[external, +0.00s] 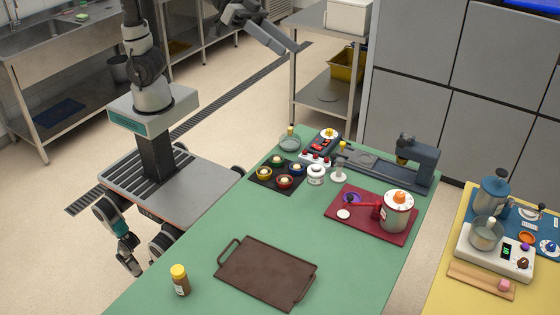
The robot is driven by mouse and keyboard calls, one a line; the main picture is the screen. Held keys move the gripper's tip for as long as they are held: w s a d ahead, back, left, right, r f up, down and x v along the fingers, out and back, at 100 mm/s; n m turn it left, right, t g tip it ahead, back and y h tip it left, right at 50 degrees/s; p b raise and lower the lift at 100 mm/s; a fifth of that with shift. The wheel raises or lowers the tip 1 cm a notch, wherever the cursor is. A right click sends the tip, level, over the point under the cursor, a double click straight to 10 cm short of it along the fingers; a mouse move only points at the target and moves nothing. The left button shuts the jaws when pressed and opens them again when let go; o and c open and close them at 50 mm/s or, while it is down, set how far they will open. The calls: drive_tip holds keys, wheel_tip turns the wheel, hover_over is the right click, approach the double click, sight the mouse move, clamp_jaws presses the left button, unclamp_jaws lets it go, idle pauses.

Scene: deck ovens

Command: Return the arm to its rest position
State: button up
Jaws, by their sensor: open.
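My gripper (291,49) shows at the top centre, raised in front of the steel shelf rack and beyond the far left corner of the green table (200,245). Its two grey fingers point down to the right, apart, with nothing seen between them. My arm rises from its mount on my base at the left. Its upper part leaves the top of the picture, so the middle links are hidden.
The table holds a brown handled tray (265,272), a yellow-capped jar (180,281), a black tray of small cups (262,181), and a red tray (365,226) with a canister (397,211). The steel rack (330,22) stands behind. A yellow table (445,285) is at right.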

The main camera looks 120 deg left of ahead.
drive_tip(key=s+a+f+g, duration=0.1)
drive_tip(key=s+f, duration=0.4)
drive_tip(key=s, duration=0.5)
drive_tip(key=s+a+f+m+g, duration=0.1)
drive_tip(key=s+f+g, duration=0.3)
drive_tip(key=s, duration=0.7)
drive_tip(key=s+a+f+m+g+y, duration=0.1)
drive_tip(key=s+f+g, duration=0.1)
drive_tip(key=s+f, duration=0.4)
drive_tip(key=s, duration=0.4)
drive_tip(key=shift+s+a+f+g, duration=0.2)
drive_tip(key=shift+a+f+g, duration=0.1)
drive_tip(key=shift+a+f, duration=0.1)
